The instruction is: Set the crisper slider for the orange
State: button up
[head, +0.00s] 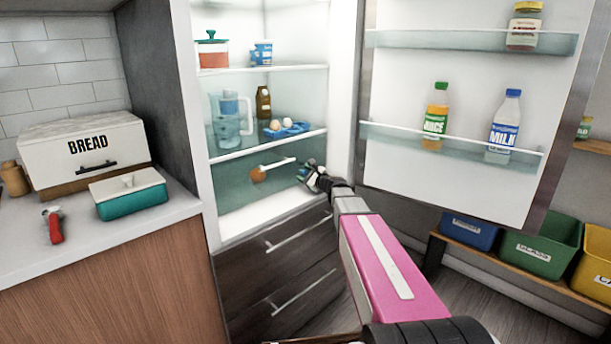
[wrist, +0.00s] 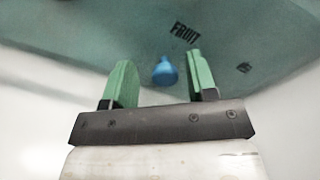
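The fridge stands open, and its crisper (head: 235,190) is the clear bin on the lowest level, with a pale handle (head: 278,163). An orange (head: 258,174) shows in the crisper, left of my gripper (head: 308,172). In the wrist view, a blue slider knob (wrist: 165,71) sits on the greenish panel, below the printed word FRUIT (wrist: 185,32). A small dark mark (wrist: 243,67) is to its right. My gripper (wrist: 158,60) is open, its green fingers either side of the knob in the picture, with gaps on both sides. I cannot tell whether the fingertips reach the knob's depth.
Above the crisper, a shelf holds a pitcher (head: 230,118), a brown bottle (head: 263,102) and eggs in a blue tray (head: 287,130). The open fridge door (head: 455,95), with juice and milk, stands to the right of my arm. Dark drawers (head: 275,255) lie below.

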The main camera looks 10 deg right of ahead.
jog(key=v, duration=1)
jog(key=shift+s+d, duration=0.2)
jog(key=shift+s, duration=0.15)
